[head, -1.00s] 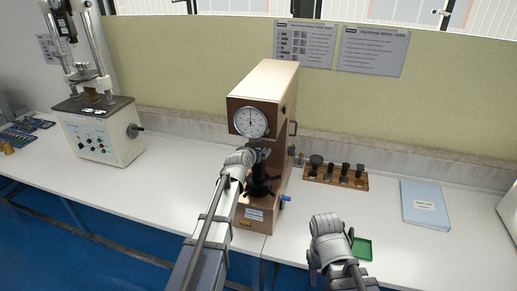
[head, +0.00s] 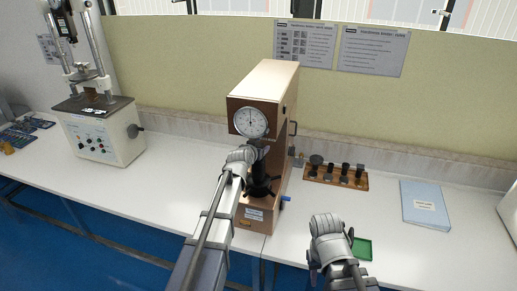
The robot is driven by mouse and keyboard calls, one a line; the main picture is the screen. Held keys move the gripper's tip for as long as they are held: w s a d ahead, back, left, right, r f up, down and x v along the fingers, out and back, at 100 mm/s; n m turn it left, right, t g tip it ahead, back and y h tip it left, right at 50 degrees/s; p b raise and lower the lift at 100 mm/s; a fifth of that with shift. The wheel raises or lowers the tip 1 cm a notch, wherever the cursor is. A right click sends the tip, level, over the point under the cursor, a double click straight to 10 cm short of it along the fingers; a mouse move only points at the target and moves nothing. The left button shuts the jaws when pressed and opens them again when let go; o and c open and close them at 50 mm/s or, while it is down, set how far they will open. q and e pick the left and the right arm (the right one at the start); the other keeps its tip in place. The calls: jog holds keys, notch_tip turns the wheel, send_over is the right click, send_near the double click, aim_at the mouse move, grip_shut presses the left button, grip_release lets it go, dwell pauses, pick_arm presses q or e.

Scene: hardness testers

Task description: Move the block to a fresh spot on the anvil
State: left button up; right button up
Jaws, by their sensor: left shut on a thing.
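The brown hardness tester (head: 277,95) with a round dial (head: 251,122) stands on the white bench in the middle of the head view. My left gripper (head: 255,153) is at the tester's front, below the dial and just above the dark anvil column (head: 261,182). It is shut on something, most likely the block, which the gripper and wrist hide. The anvil top is also hidden, so I cannot tell whether the block touches it. My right gripper (head: 318,268) hangs in front of the bench at the lower right; its fingers are too hidden to read.
A wooden holder (head: 337,178) with several dark anvils stands right of the tester. A green tray (head: 362,249) lies beside my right gripper, and a blue folder (head: 425,204) lies further right. Another testing machine (head: 100,130) stands at left. The bench between the machines is clear.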

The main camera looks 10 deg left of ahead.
pick_arm(q)
jog(key=shift+c, duration=1)
jog(key=shift+r, duration=0.2)
jog(key=shift+s+a, duration=0.15)
jog(key=shift+a, duration=0.15)
jog(key=shift+s+a, duration=0.15)
jog(key=shift+a, duration=0.05)
jog(key=shift+s+a, duration=0.1)
jog(key=shift+a, duration=0.1)
jog(key=shift+f, duration=0.1)
dwell(0.5)
jog(key=shift+f, duration=0.1)
jog(key=o, duration=1.3)
jog(key=shift+a, duration=0.25)
jog(key=shift+d, duration=0.15)
jog(key=shift+c, duration=0.9)
